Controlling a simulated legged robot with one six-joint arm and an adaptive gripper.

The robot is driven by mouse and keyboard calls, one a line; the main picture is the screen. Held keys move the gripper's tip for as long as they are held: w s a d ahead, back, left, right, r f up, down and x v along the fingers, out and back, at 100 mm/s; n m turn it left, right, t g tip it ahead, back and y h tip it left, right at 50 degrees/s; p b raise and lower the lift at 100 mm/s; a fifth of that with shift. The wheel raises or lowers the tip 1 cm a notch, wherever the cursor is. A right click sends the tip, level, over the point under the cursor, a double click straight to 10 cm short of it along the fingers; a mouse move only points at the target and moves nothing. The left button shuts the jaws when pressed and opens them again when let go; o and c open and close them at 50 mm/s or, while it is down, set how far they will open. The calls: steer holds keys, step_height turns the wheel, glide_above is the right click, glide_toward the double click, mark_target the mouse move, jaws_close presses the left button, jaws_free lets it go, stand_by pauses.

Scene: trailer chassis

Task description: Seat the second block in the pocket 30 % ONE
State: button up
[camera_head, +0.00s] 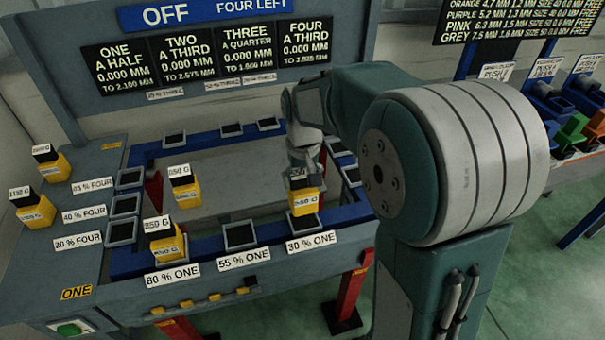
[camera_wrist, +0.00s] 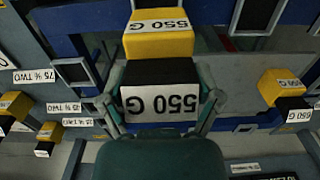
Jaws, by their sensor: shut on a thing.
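My gripper (camera_head: 302,172) is shut on a yellow block with a black top (camera_head: 304,201), labelled 550 G. In the wrist view the fingers (camera_wrist: 160,84) hold the block's black top from both sides, with its yellow body (camera_wrist: 158,46) beyond. The block is upright over the pocket (camera_head: 306,223) behind the 30 % ONE label (camera_head: 311,243). Another yellow and black block (camera_head: 167,247) sits at the 80 % ONE pocket. The 55 % ONE pocket (camera_head: 240,236) between them is empty.
More blocks (camera_head: 36,212) stand on the left bench. Empty pockets (camera_head: 122,232) line the blue frame. The board (camera_head: 200,50) reads OFF, FOUR LEFT, and 0.000 MM for each column.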

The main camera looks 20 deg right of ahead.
mark_target(303, 192)
steer(key=shift+d+f, duration=0.2)
steer(key=shift+f, duration=1.2)
steer(key=shift+a+f, duration=0.1)
steer(key=shift+f, duration=0.55)
steer(key=shift+f, duration=1.15)
steer(key=o, duration=1.1)
step_height(303, 192, up, 11)
steer(key=shift+r, duration=0.4)
